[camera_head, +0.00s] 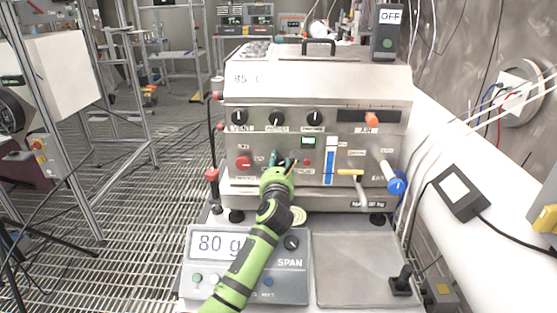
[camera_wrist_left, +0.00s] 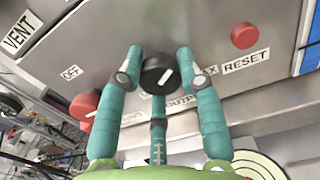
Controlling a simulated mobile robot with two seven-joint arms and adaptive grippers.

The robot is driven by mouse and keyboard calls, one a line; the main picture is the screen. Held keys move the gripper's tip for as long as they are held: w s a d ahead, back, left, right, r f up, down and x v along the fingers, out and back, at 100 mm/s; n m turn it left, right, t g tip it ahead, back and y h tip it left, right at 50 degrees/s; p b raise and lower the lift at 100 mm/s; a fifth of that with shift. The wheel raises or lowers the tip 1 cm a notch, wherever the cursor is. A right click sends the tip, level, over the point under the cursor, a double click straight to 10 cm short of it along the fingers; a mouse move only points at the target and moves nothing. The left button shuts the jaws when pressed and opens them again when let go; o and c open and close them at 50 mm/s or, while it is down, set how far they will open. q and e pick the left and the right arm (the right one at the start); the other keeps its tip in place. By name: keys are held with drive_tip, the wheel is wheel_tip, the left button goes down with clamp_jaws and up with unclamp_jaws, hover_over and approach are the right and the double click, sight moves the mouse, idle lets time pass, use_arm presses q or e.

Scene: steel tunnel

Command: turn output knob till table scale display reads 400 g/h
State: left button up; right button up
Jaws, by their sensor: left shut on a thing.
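My left gripper (camera_head: 283,161) is at the front panel of the steel machine, its teal fingers shut on a small black knob. In the left wrist view the knob (camera_wrist_left: 158,75) sits between the fingertips of the gripper (camera_wrist_left: 160,78), a white pointer line on its face. A partly covered label under it reads "OUTP". The table scale (camera_head: 298,270) stands before the machine. Its display (camera_head: 214,243) reads "80 g", and my left arm covers the rest of the unit. My right gripper is not in view.
Left of the held knob is a red knob (camera_wrist_left: 85,106) marked OFF; right is a red RESET button (camera_wrist_left: 245,35). Black dials (camera_head: 277,118) line the panel above. A yellow-handled lever (camera_head: 351,172) and blue valve (camera_head: 397,183) project at right. The scale's steel plate (camera_head: 362,270) is bare.

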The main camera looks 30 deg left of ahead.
use_arm(q)
drive_tip(key=m+p, duration=0.4)
drive_tip(key=shift+f, duration=0.1)
drive_tip(key=shift+f+m+p, duration=0.2)
drive_tip(key=shift+m+p, duration=0.8)
drive_tip(key=shift+p, duration=0.25)
drive_tip(key=shift+s+f+m, duration=0.1)
drive_tip(key=shift+f+m, duration=0.05)
drive_tip(key=shift+m, duration=0.15)
drive_tip(key=o, duration=1.1)
drive_tip(key=shift+o, duration=0.2)
drive_tip(key=shift+r, duration=0.25)
drive_tip(key=v, duration=1.2)
